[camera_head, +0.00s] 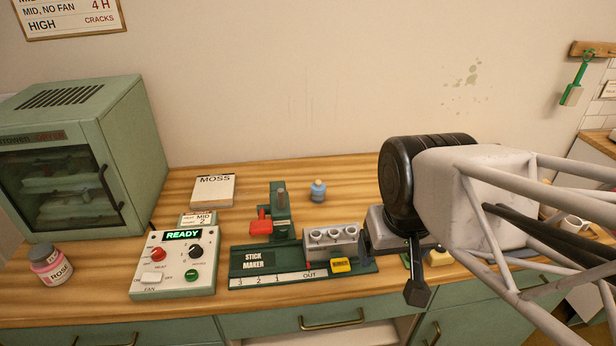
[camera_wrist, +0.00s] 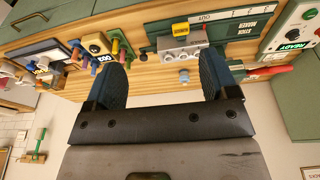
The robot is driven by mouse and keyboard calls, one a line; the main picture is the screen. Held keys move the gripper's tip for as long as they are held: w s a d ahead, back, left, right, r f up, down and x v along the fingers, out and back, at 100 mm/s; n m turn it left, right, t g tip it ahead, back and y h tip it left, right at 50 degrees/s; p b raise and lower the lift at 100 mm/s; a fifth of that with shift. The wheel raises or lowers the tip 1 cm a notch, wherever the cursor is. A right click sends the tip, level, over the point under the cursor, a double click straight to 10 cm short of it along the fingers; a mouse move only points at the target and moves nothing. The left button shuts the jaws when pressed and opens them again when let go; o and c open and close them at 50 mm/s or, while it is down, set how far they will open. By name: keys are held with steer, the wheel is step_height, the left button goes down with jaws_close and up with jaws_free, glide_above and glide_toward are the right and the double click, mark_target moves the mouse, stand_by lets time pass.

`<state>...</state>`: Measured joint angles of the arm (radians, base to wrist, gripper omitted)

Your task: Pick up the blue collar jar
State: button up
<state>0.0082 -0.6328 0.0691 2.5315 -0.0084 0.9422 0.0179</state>
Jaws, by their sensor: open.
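A small blue jar (camera_head: 318,190) with a tan top stands upright on the wooden table, behind the stick maker. It is the only blue jar I see; its collar is too small to make out. A small pale blue shape in the wrist view (camera_wrist: 184,76), between the fingers, looks like the same jar. My gripper (camera_head: 391,268) is to the right of the jar and nearer the front of the table, apart from it. In the wrist view my gripper (camera_wrist: 162,60) has its two dark blue fingers wide apart with nothing held between them.
The green stick maker (camera_head: 252,260) with a grey mould block (camera_head: 331,240) stands in front of the jar. Table around the jar is clear.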

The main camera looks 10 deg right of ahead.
steer(key=w+a+f+m+g+y, duration=0.1)
steer(key=w+a+f+m+y, duration=0.15)
steer(key=w, duration=0.25)
steer(key=w+a+f+m+y, duration=0.1)
steer(key=w+a+m+y, duration=0.1)
steer(key=w+m, duration=0.3)
steer(key=m+t+y, duration=0.6)
steer(key=m+t, duration=0.1)
steer(key=m, duration=1.1)
glide_toward(318, 191)
steer(key=w+f, duration=0.1)
steer(key=w+a+f, duration=0.1)
steer(key=w, duration=0.1)
steer(key=shift+w+a, duration=0.2)
steer(key=shift+w, duration=0.05)
steer(key=shift+x, duration=1.3)
steer(key=shift+x, duration=2.6)
steer(key=shift+f, duration=0.15)
